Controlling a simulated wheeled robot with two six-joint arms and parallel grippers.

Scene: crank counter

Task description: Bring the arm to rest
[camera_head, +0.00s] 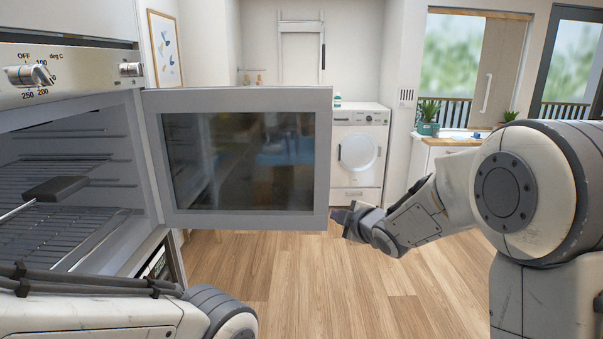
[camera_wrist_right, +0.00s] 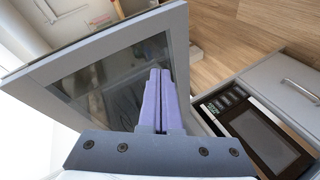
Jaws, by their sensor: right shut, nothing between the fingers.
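My right arm comes in from the right in the head view. Its gripper (camera_head: 341,216) is at the free edge of the open oven door (camera_head: 322,150); I cannot tell whether it touches the door. In the right wrist view the purple fingers (camera_wrist_right: 160,98) are together with nothing between them, and the door (camera_wrist_right: 100,55) shows behind them. My left arm shows at the lower left of the head view, but its fingertips are not in view.
The oven (camera_head: 70,75) stands open at the left, with wire racks (camera_head: 60,225) and a dark block (camera_head: 55,188) inside. A white washing machine (camera_head: 359,150) stands at the back. A planter (camera_head: 428,122) sits on a counter at the right. The wooden floor (camera_head: 290,280) ahead is clear.

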